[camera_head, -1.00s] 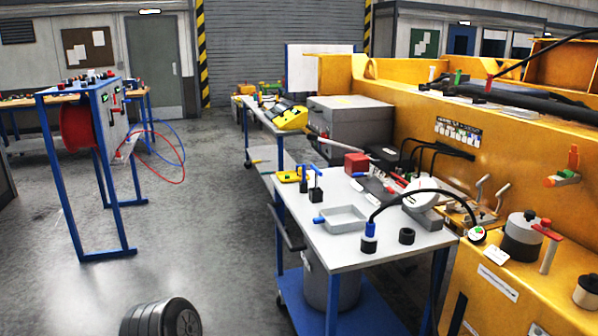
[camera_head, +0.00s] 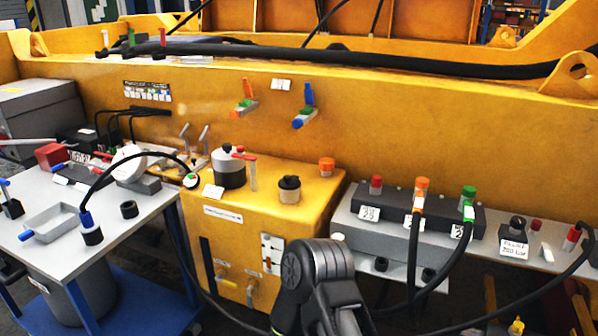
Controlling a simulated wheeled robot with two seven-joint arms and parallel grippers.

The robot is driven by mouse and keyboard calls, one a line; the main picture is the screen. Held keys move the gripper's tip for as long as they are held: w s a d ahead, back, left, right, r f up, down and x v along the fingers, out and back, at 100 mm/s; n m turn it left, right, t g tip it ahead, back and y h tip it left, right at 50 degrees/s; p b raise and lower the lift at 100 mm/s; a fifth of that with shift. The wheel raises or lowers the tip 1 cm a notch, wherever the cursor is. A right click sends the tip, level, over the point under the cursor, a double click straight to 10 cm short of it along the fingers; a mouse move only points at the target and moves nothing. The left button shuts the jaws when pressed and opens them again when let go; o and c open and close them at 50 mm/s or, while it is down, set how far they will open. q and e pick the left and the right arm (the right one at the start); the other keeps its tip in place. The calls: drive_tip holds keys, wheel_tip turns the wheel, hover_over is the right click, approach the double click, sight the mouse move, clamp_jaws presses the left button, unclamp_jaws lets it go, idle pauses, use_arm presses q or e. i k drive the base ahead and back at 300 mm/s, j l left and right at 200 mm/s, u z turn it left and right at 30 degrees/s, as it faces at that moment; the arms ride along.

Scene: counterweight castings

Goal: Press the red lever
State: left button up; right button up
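A red lever handle (camera_head: 244,156) sits on top of a pale upright post on the yellow block (camera_head: 310,180), beside a grey and black cylinder (camera_head: 229,168). A second lever, orange-red (camera_head: 248,88) with a green and orange base, stands upright on the yellow wall. A blue lever (camera_head: 309,94) is to its right. One of my dark arm links (camera_head: 318,270) rises at the bottom centre, in front of the yellow block. Neither gripper shows, and nothing of mine visibly touches the levers.
A grey-topped table (camera_head: 130,235) at left holds a grey tray (camera_head: 55,222) and a cabled plug (camera_head: 91,232). At right, thick black cables with orange (camera_head: 421,190) and green (camera_head: 468,200) connectors hang from a dark block. The yellow wall (camera_head: 400,140) runs behind.

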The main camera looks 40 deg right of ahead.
sight(95, 170)
drive_tip(key=j+z, duration=0.1)
drive_tip(key=z, duration=0.5)
drive_tip(key=i+j+z, duration=0.15)
drive_tip(key=j+z, duration=0.15)
drive_tip(key=j, duration=0.15)
drive_tip(key=i+j+z, duration=0.1)
drive_tip(key=j+z, duration=0.25)
drive_tip(key=j, duration=0.15)
drive_tip(key=j+z, duration=0.3)
drive_tip(key=j, duration=0.2)
drive_tip(key=j+z, duration=0.1)
drive_tip(key=j, duration=1.6)
drive_tip(key=j+z, duration=0.15)
drive_tip(key=j, duration=0.7)
drive_tip(key=k+j, duration=0.1)
drive_tip(key=j, duration=0.75)
drive_tip(key=j+z, duration=0.15)
drive_tip(key=j, duration=0.65)
drive_tip(key=k, duration=0.05)
